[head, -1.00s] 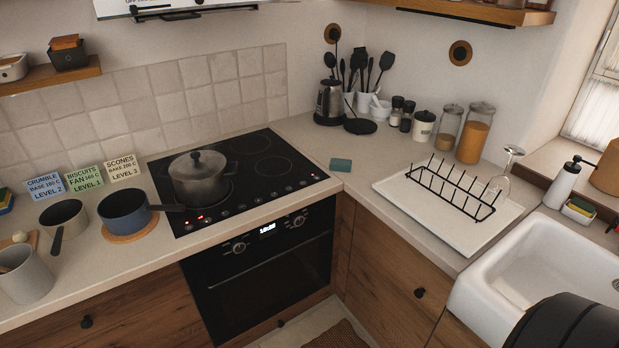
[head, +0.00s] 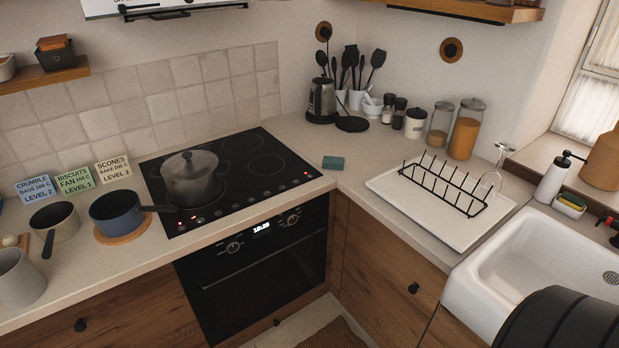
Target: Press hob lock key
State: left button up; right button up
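The black glass hob (head: 240,172) is set into the counter above the built-in oven (head: 258,262). A row of small touch keys (head: 250,198) runs along its front edge, with red lights at the left end and one near the right end. The key symbols are too small to tell which is the lock key. A grey lidded pot (head: 192,179) stands on the front left of the hob, close to the left keys. Neither of my grippers is in view.
A blue saucepan (head: 116,212) stands left of the hob, its handle reaching over the hob's left front edge. A teal sponge (head: 333,163) lies right of the hob. A dish rack (head: 445,187) and white sink (head: 540,262) are further right. Counter around the sponge is clear.

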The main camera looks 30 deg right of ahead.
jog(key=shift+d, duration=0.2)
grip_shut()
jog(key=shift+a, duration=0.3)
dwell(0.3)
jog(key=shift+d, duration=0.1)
